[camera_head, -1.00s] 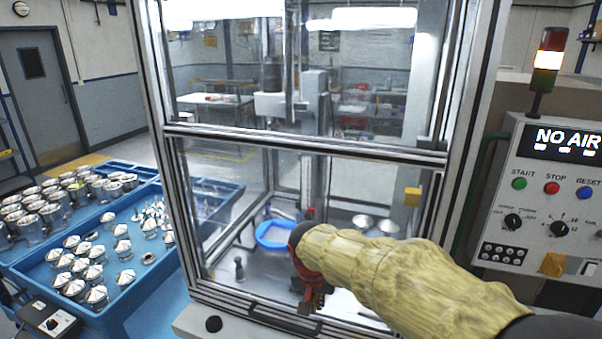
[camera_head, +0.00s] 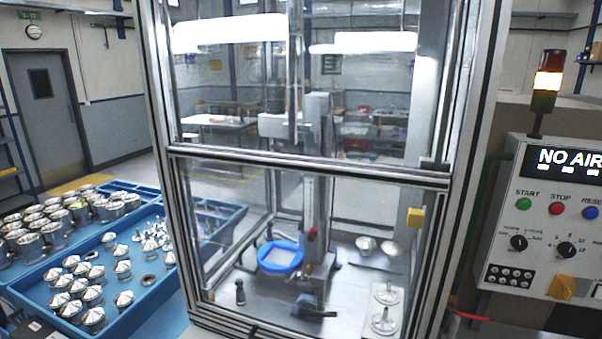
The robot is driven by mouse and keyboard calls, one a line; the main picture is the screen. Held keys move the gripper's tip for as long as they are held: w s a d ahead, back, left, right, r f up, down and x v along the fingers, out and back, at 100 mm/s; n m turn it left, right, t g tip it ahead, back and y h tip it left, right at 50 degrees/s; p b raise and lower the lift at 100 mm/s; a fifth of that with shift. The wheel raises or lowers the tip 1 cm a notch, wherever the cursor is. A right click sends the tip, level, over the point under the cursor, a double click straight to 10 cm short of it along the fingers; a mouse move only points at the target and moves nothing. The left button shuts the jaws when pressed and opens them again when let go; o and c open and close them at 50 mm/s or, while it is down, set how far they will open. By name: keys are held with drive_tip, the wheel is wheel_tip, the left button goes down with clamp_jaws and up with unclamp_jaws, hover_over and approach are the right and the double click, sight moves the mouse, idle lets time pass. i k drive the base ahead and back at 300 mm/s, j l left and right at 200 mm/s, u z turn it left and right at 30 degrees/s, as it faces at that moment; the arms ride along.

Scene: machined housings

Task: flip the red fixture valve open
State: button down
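The machine enclosure (camera_head: 310,172) with clear panes stands in the middle. Inside it, a grey column (camera_head: 317,200) rises from a metal floor. A small red part (camera_head: 313,231) is on the column, and a small reddish spot shows near its foot. I cannot tell which, if either, is the fixture valve, or how its lever stands. A dark fixture block (camera_head: 312,305) sits at the column's base. A thin red strip (camera_head: 470,316) shows low, just right of the enclosure frame; I cannot tell what it is. My gripper is out of view.
The control panel (camera_head: 560,215) at right reads "NO AIR", under a signal tower (camera_head: 547,82) lit in the middle. A blue ring-shaped part (camera_head: 280,257) and several metal parts lie inside the enclosure. Blue trays (camera_head: 150,288) of metal housings stand at left.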

sight(453, 310)
drive_tip(key=z, duration=0.85)
